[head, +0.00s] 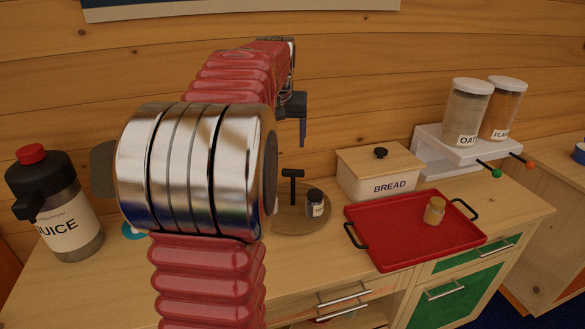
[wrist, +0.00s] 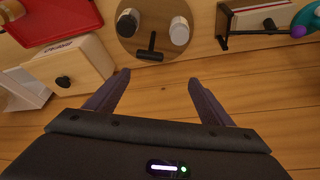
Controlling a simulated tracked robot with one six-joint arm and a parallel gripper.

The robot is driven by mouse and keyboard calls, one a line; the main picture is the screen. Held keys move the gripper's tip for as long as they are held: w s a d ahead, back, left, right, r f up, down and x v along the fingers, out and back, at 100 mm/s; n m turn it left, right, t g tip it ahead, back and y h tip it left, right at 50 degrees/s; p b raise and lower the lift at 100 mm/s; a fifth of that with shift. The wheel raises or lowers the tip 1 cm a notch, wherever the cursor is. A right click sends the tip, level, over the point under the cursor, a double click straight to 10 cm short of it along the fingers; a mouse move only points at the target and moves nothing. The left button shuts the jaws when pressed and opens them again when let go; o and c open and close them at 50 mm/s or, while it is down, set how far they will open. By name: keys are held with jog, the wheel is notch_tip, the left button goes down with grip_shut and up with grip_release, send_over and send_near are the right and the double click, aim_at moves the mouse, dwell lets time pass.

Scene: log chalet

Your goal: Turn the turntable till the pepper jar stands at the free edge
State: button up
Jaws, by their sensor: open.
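The round wooden turntable (head: 290,222) stands on the counter, partly hidden behind my arm in the head view. It shows in the wrist view (wrist: 150,12), cut off at the top. A dark T-shaped handle (head: 292,185) rises from its wall side. A dark-lidded jar (head: 316,203), its label too small to read surely, stands on the side toward the bread box; it also shows in the wrist view (wrist: 127,22). A white-lidded jar (wrist: 180,30) stands on the opposite side. My gripper (wrist: 158,78) is open and empty, above the turntable's wall side, apart from the handle.
The bread box (head: 378,178) and a red tray (head: 385,245) with a small yellowish jar (head: 434,211) stand to the right. A juice jug (head: 58,205) stands left. The wooden wall (head: 345,90) is behind.

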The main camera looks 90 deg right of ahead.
aim_at(294, 170)
jog(key=shift+s+f, duration=0.25)
jog(key=shift+s, duration=1)
jog(key=shift+d, duration=0.1)
jog(key=x, duration=1.3)
jog(key=shift+f, duration=0.4)
jog(key=shift+s, duration=0.1)
jog(key=shift+c, duration=0.5)
jog(key=c, duration=1.4)
jog(key=shift+s, duration=0.15)
